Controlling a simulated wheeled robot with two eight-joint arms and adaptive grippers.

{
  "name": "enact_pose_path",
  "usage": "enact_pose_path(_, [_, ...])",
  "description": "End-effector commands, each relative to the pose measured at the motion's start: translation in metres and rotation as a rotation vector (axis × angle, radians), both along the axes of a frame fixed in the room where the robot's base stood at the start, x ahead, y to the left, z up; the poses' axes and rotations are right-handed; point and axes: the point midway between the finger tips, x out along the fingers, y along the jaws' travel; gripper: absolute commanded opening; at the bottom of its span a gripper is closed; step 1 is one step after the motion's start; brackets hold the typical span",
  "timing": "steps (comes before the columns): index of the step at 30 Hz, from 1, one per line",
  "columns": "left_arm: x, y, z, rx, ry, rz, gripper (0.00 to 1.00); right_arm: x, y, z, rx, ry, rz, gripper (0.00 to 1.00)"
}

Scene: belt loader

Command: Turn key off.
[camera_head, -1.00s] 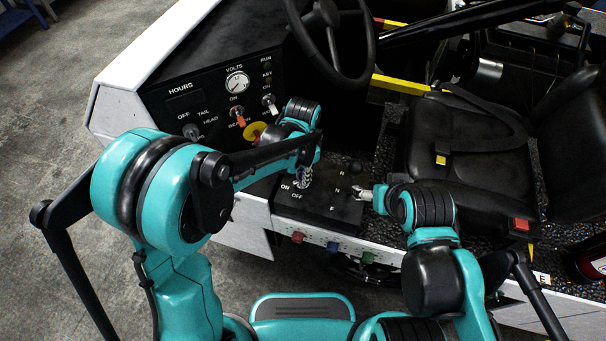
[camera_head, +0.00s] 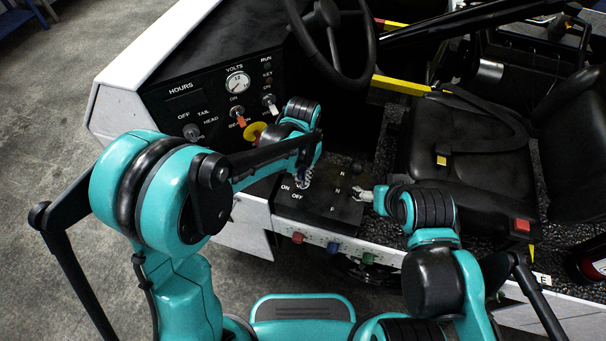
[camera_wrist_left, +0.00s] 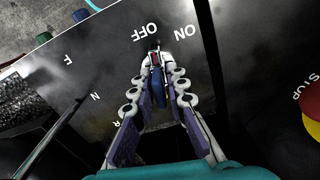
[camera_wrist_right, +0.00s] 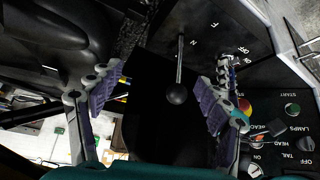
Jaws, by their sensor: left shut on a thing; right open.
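The key (camera_wrist_left: 157,84) shows in the left wrist view as a narrow, dark blue piece between my left fingers, beside the ON and OFF labels on a black panel (camera_head: 325,206). My left gripper (camera_head: 303,182) is shut on it, fingers pointing down at the panel. The fingers hide most of the key in the head view, and its exact angle is hard to tell. My right gripper (camera_head: 366,195) is open and empty over the panel's right side. In the right wrist view its fingers (camera_wrist_right: 160,95) stand wide apart, with a black-knobbed lever (camera_wrist_right: 178,94) showing between them.
The dashboard (camera_head: 205,95) carries a volt gauge (camera_head: 237,82), switches and a yellow-rimmed stop button (camera_head: 254,132), close to my left wrist. A steering wheel (camera_head: 333,62) stands behind. A black seat (camera_head: 465,140) with a belt is at the right.

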Motion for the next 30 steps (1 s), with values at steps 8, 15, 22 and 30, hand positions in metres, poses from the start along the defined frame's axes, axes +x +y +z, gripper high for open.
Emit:
enact_pose_path(8, [0.0003, 0.0003, 0.0, 0.0, 0.0, 0.107, 0.0, 0.0, 0.0, -0.0005, 0.0, 0.0, 0.0, 0.77])
enact_pose_path(15, [0.0004, 0.0005, 0.0001, 0.0, 0.0, 0.16, 0.0, 0.0, 0.0, -0.0006, 0.0, 0.0, 0.0, 0.77])
enact_pose_path(22, [0.0004, 0.0005, 0.0001, 0.0, 0.0, 0.181, 0.0, 0.0, 0.0, -0.0007, 0.0, 0.0, 0.0, 0.77])
enact_pose_path(30, [0.0004, 0.0006, 0.0001, 0.0, 0.0, 0.184, 0.0, 0.0, 0.0, -0.0007, 0.0, 0.0, 0.0, 0.77])
